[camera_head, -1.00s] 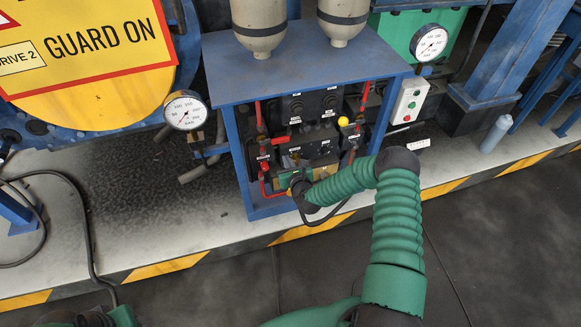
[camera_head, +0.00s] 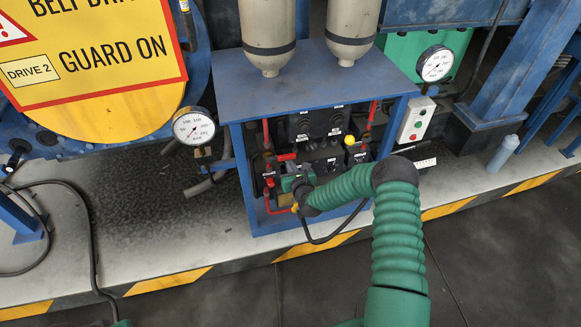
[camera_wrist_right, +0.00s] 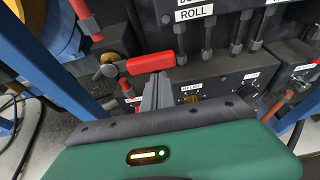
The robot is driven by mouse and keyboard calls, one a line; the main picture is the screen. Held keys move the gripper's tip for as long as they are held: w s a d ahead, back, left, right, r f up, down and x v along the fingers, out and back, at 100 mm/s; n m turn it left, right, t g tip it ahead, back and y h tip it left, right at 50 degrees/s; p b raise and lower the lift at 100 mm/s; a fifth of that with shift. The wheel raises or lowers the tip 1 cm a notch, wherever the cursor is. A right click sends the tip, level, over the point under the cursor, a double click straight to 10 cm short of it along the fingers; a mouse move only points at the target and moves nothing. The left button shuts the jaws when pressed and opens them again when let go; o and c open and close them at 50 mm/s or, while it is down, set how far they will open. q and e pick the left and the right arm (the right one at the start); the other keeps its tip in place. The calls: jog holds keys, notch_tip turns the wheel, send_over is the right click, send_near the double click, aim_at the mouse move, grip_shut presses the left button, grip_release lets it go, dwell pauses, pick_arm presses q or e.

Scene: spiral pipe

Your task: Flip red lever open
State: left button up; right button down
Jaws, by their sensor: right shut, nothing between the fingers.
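The red lever (camera_wrist_right: 151,63) lies about horizontal in the right wrist view, its left end at a brass valve fitting (camera_wrist_right: 108,72). In the head view the red lever (camera_head: 287,157) is small, at the left of the blue-framed unit. My right gripper (camera_wrist_right: 157,84) is shut and empty. Its fingertips are just below the lever's middle; whether they touch it I cannot tell. In the head view my right gripper (camera_head: 293,182) is in front of the unit, partly hidden by its own wrist. My left gripper is not in view.
The blue frame (camera_head: 310,90) surrounds the valve panel. Red pipes (camera_wrist_right: 82,15) rise left of the lever. A dark panel with a knob (camera_wrist_right: 191,99) is close behind the fingers. A pressure gauge (camera_head: 194,126) is at the left. The floor in front is clear.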

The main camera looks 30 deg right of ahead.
aim_at(290, 157)
jog(key=shift+d+r+n, duration=0.1)
jog(key=shift+r+n, duration=0.25)
jog(key=shift+n, duration=0.05)
jog(key=shift+r+n+g+h+p, duration=0.3)
jog(key=shift+r+n+h+p, duration=0.3)
jog(key=shift+r, duration=0.05)
jog(key=shift+r+n+h, duration=0.3)
jog(key=shift+r+n, duration=0.25)
jog(key=shift+n, duration=0.15)
jog(key=r+n, duration=0.1)
jog(key=r+n+h, duration=0.1)
jog(key=shift+w+a+n+h+p, duration=0.15)
jog(key=shift+a+n+h+p, duration=0.15)
jog(key=shift+a+p, duration=0.1)
jog(key=shift+w+a+r+n+h, duration=0.1)
jog(key=shift+a+r+n+h, duration=0.3)
jog(key=shift+n, duration=0.3)
jog(key=shift+w+a+r+n+t+h+b, duration=0.2)
jog(key=shift+a+r+n+h+b, duration=0.3)
jog(key=shift+n, duration=0.45)
jog(key=shift+w+a+r+n+t+h+b, duration=0.2)
jog(key=shift+a+r+n+b, duration=0.2)
jog(key=shift+a+n, duration=0.5)
jog(key=shift+w+a+r+n+t+h+b, duration=0.15)
jog(key=shift+a+r+n+h+b, duration=0.3)
jog(key=shift+n, duration=0.6)
jog(key=shift+r, duration=0.1)
